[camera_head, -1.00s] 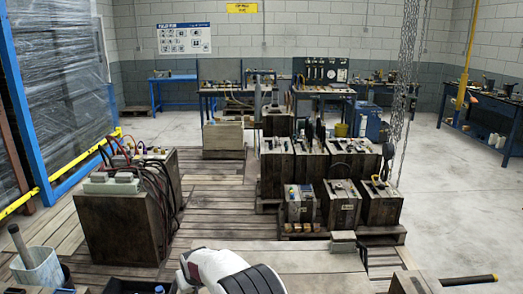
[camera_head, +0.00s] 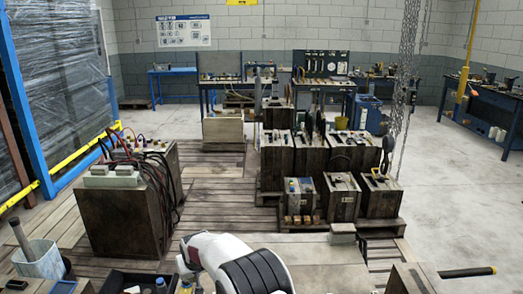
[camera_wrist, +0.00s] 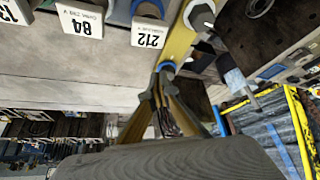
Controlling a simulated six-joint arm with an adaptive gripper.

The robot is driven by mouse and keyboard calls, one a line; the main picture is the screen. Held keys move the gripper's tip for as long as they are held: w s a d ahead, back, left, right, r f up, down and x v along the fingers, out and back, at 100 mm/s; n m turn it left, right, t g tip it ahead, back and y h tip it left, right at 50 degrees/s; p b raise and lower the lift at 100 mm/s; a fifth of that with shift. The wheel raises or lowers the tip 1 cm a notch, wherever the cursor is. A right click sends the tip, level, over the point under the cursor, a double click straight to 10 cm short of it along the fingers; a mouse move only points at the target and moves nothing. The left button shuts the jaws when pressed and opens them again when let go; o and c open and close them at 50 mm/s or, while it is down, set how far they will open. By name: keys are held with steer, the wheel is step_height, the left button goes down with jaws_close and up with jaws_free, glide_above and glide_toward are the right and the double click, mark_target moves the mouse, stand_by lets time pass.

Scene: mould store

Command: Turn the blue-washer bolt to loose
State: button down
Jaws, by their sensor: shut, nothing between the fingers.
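In the wrist view my gripper (camera_wrist: 160,85) is shut and empty, its dark fingertips close together near the middle of the picture. A small blue ring (camera_wrist: 165,66) shows right at the fingertips, at the end of a yellow bar (camera_wrist: 180,40). It may be the blue washer; whether the fingers touch it I cannot tell. The bolt itself is not clearly made out.
White number labels 84 (camera_wrist: 82,22) and 212 (camera_wrist: 149,36) lie near the gripper in the wrist view. In the head view, dark mould blocks (camera_head: 341,203) stand on pallets, a block with hoses (camera_head: 120,210) stands left, and a chain (camera_head: 402,80) hangs right. Floor at right is clear.

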mark_target(187, 281)
steer(key=shift+r, duration=1.55)
steer(key=shift+a, duration=0.15)
steer(key=shift+s+a+r, duration=0.25)
steer(key=shift+a+r, duration=0.05)
steer(key=shift+a, duration=0.25)
steer(key=shift+s+a+r, duration=0.25)
steer(key=shift+a, duration=0.25)
steer(key=shift+f, duration=0.15)
steer(key=shift+f, duration=3.35)
steer(key=shift+w, duration=0.25)
steer(key=shift+w+d, duration=0.2)
steer(key=shift+d, duration=0.35)
